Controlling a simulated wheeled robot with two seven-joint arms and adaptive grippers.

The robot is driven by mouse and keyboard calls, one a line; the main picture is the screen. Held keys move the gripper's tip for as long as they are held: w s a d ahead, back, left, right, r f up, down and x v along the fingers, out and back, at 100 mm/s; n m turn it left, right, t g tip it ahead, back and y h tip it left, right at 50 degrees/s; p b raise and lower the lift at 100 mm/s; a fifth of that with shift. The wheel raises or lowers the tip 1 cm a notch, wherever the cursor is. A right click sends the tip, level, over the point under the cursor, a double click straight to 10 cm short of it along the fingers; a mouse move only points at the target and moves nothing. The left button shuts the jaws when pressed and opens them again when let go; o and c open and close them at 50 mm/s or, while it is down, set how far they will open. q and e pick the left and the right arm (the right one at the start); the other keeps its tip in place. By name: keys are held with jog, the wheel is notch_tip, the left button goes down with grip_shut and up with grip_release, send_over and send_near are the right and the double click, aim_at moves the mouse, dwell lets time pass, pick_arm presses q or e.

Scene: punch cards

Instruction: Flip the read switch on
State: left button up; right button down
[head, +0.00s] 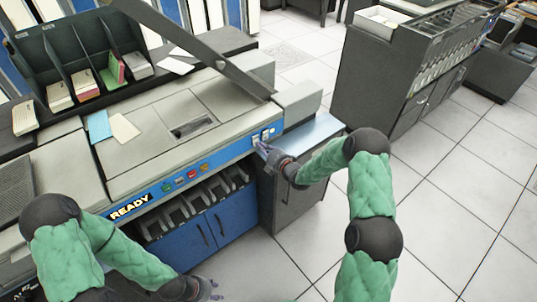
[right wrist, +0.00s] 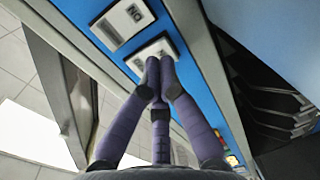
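Two white rocker switches sit on the blue front strip at the right end of the machine, the left one (head: 256,139) and the right one (head: 268,133). In the right wrist view one switch (right wrist: 123,20) shows lettering that looks like "ON". The other switch (right wrist: 150,52) is right by my fingertips. No label tells me which is the read switch. My right gripper (head: 263,149) has its purple fingers drawn together, empty, at or just in front of this nearer switch; contact is unclear. My left gripper (head: 206,290) is low at the bottom edge, away from the switches, its fingers too small to judge.
The machine's blue strip has a READY sign (head: 129,207) and several coloured buttons (head: 180,180). A grey cabinet (head: 300,190) stands right of the switches, close to my right arm. Card trays (head: 85,75) are at upper left. Open tiled floor lies to the right.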

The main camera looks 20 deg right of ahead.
pick_arm(q)
jog(key=shift+f, duration=0.1)
pick_arm(e)
jog(key=shift+w+a, duration=0.15)
jog(key=shift+w, duration=0.25)
